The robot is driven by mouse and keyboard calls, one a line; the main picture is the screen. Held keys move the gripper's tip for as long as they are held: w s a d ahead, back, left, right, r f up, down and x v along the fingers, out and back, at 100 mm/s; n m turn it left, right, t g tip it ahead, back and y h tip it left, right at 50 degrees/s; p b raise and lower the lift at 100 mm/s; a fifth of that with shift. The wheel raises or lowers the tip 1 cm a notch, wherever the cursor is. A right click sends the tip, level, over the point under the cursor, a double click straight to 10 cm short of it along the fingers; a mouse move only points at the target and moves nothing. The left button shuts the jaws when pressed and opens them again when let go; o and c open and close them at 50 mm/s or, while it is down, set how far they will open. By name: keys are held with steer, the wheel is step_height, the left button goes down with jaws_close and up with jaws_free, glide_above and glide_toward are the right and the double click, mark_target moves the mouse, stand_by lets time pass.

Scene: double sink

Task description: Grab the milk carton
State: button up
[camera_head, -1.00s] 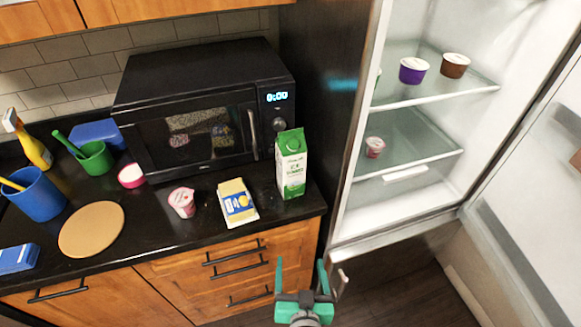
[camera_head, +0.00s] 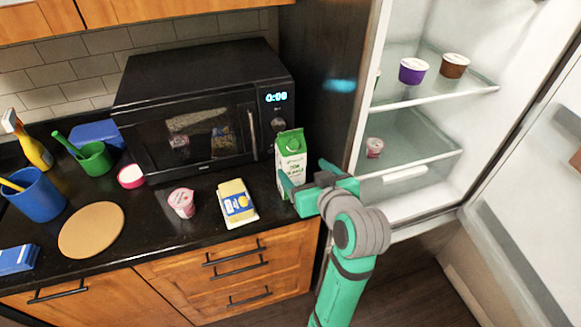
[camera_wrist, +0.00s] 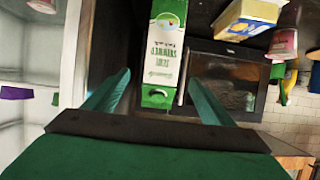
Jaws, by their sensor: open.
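The milk carton (camera_head: 291,160) is white and green and stands upright on the black counter in front of the microwave's right end. My gripper (camera_head: 303,185) is open at the carton's lower right front in the head view, its fingers partly covering the carton's lower part. In the wrist view the carton (camera_wrist: 164,55) lies in line with the gap between the two green fingers (camera_wrist: 158,95). The fingers are apart and nothing is clamped. Whether a finger touches the carton I cannot tell.
A yellow-and-white pack (camera_head: 237,203) and a pink cup (camera_head: 182,203) stand left of the carton. The microwave (camera_head: 205,110) is behind it. The open fridge (camera_head: 345,190) is close on the right, with cups on its shelves.

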mark_target(296, 161)
steer(key=x, duration=0.5)
steer(key=shift+w+a+r, duration=0.1)
steer(key=shift+w+r, duration=0.05)
steer(key=shift+r, duration=0.05)
steer(key=x, duration=0.5)
steer(key=shift+w+a+f, duration=0.2)
steer(key=shift+f, duration=0.15)
steer(key=shift+s, duration=0.15)
steer(key=shift+c, duration=1.3)
steer(key=c, duration=1.5)
steer(key=shift+r, duration=0.15)
jaws_close()
steer(key=shift+r, duration=0.1)
